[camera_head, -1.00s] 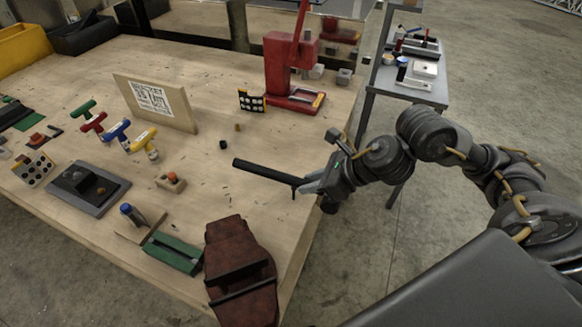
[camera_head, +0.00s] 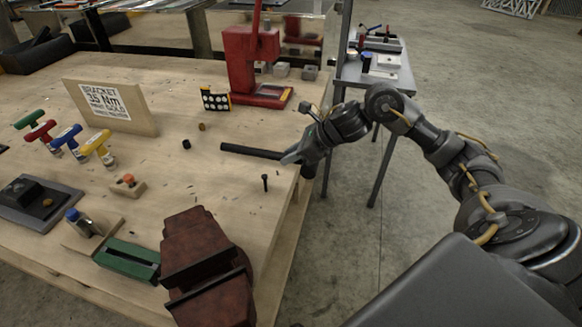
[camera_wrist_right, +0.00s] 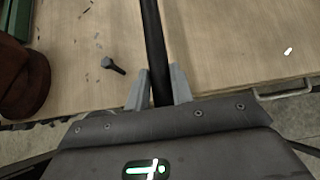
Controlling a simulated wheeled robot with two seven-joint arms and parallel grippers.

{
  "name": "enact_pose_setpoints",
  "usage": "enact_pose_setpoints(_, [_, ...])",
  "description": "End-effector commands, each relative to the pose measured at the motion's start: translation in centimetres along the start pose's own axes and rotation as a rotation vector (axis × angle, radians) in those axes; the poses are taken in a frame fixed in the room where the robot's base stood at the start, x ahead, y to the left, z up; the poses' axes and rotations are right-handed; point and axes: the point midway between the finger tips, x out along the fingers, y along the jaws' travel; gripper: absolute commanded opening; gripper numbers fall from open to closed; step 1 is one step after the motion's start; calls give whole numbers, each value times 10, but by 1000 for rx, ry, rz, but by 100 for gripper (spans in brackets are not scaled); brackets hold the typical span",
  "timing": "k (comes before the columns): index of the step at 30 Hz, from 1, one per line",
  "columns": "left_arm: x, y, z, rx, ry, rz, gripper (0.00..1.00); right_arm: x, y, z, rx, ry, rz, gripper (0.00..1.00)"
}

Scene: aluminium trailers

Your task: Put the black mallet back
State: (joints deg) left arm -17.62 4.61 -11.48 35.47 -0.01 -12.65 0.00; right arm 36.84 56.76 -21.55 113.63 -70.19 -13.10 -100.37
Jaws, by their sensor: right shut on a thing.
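My right gripper (camera_head: 290,158) is shut on a long black rod (camera_head: 252,152), which I take for the black mallet's handle. The rod points left over the right part of the wooden workbench (camera_head: 225,185). In the right wrist view the rod (camera_wrist_right: 153,40) runs up the picture from between the two fingers (camera_wrist_right: 159,68). No separate mallet head can be made out. I cannot tell whether the rod clears the bench top. My left gripper is not in view.
A dark bolt (camera_head: 265,183) stands near the gripper. A red press (camera_head: 250,65) is behind, a dark red vise (camera_head: 205,265) in front. Coloured T-handles (camera_head: 67,138) and a sign board (camera_head: 108,108) are left. A grey side table (camera_head: 375,75) stands back right.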

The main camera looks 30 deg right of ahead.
Motion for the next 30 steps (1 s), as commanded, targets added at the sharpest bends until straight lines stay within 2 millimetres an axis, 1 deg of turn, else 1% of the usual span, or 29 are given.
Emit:
enact_pose_setpoints(2, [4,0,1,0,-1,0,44,3,-2,-2,1,-3,-1,0])
enact_pose_setpoints(5, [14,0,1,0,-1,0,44,12,-9,-10,2,-2,-1,0])
enact_pose_setpoints(8, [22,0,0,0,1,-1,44,23,-7,-23,1,-1,1,0])
enact_pose_setpoints(10, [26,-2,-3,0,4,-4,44,28,-7,-28,1,-3,0,0])
enact_pose_setpoints(15, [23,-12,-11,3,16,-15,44,27,-8,-27,-1,-4,-1,0])
enact_pose_setpoints(21, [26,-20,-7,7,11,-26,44,29,-8,-29,-1,-3,-1,0])
enact_pose_setpoints(30, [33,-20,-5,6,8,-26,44,33,-8,-33,0,-3,-2,0])
